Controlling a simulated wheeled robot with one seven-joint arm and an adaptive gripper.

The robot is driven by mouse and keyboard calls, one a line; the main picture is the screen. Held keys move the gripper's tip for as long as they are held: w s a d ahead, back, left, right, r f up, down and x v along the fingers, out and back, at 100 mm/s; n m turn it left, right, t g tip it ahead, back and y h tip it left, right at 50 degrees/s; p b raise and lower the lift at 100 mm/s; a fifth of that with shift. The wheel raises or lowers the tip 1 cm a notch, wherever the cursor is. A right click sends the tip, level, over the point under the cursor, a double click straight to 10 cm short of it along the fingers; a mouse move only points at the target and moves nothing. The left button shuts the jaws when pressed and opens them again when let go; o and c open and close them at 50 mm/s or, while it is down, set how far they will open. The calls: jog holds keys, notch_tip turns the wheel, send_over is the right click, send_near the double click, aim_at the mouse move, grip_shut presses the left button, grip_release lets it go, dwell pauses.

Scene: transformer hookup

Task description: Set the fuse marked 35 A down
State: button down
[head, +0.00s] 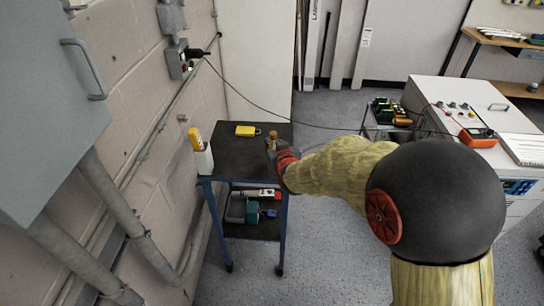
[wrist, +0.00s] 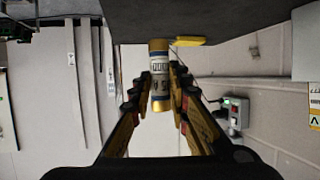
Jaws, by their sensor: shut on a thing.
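The fuse (wrist: 159,70) is a small cylinder with brass-coloured end caps and a white and blue printed label; I cannot read its rating. My gripper (wrist: 160,88) is shut on it, one finger on each side. In the head view the fuse (head: 273,137) stands roughly upright in my gripper (head: 273,147), at the right edge of the dark top of a blue-framed cart (head: 233,163). In the wrist view the fuse's far end overlaps the edge of the dark top. I cannot tell whether it touches the top.
A yellow object (head: 246,130) lies at the back of the cart top. A white and yellow bottle-like object (head: 202,155) is at its left edge, by the wall. The middle of the top is clear. A black cable (head: 280,108) runs from the wall socket (head: 178,62) behind the cart.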

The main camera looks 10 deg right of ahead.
jog(key=shift+w+a+f+b, duration=0.15)
jog(key=shift+w+f+b, duration=0.25)
jog(key=shift+w+f, duration=0.55)
jog(key=shift+f+b, duration=0.5)
jog(key=shift+f, duration=1.05)
jog(key=shift+f, duration=0.2)
jog(key=c, duration=1.7)
grip_release()
